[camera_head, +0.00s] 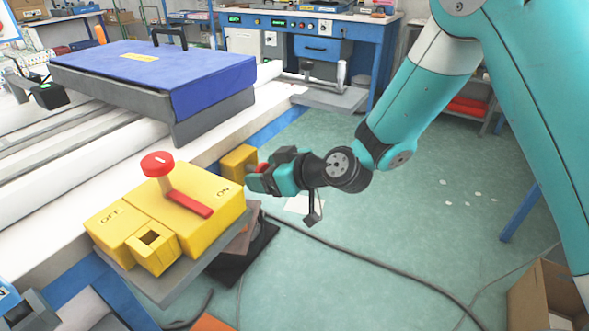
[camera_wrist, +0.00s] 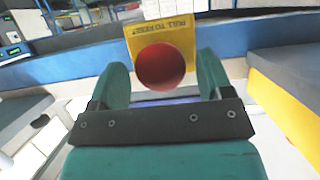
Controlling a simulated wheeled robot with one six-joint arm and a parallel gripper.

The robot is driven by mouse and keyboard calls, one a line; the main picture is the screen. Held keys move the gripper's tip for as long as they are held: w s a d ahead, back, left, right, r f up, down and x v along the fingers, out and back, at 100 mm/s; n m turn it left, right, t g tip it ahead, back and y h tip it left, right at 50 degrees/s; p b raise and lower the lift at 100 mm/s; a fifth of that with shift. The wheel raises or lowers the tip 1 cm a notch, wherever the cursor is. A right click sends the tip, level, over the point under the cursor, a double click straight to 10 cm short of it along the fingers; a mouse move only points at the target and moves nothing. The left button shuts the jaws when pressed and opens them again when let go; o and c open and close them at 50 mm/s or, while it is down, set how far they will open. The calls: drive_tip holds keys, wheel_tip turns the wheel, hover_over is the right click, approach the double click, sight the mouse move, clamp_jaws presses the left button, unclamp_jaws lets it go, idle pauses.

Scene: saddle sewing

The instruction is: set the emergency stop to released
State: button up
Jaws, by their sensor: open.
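The emergency stop is a red round button on a yellow box. In the wrist view the red button (camera_wrist: 161,66) sits between my two open fingers, in front of the yellow plate (camera_wrist: 181,34) with upside-down lettering that reads PULL TO RESET. In the head view the yellow box (camera_head: 238,162) is on the side of the white bench, and only a sliver of the red button (camera_head: 262,168) shows. My gripper (camera_head: 259,180) is open and close to the button, pointing left at it; it also shows in the wrist view (camera_wrist: 162,80). I cannot tell whether the fingers touch the button.
A larger yellow switch box (camera_head: 185,215) with a red lever and OFF and ON marks stands left of my gripper. A blue-covered machine bed (camera_head: 150,70) lies behind it. A cable (camera_head: 370,258) runs across the green floor, and a cardboard box (camera_head: 545,295) stands at lower right.

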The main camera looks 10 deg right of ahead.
drive_tip(key=b+v, duration=0.9)
drive_tip(key=v, duration=0.7)
drive_tip(key=shift+s+d+b, duration=0.25)
drive_tip(key=shift+d+b, duration=0.05)
drive_tip(key=shift+b, duration=0.05)
drive_tip(key=shift+r, duration=0.1)
drive_tip(key=s+d+f+m+g+h, duration=0.1)
drive_tip(key=s+f+m+g+h, duration=0.2)
drive_tip(key=s, duration=0.6)
drive_tip(key=s+f+g+h, duration=0.1)
drive_tip(key=s+g+h, duration=0.2)
drive_tip(key=s+g, duration=0.35)
wheel_tip(320, 180, up, 28)
drive_tip(key=s+t+p, duration=0.1)
drive_tip(key=s+p, duration=0.1)
drive_tip(key=p, duration=2.6)
drive_tip(key=shift+d+f, duration=0.15)
drive_tip(key=shift+d, duration=0.15)
drive_tip(key=shift+s, duration=0.1)
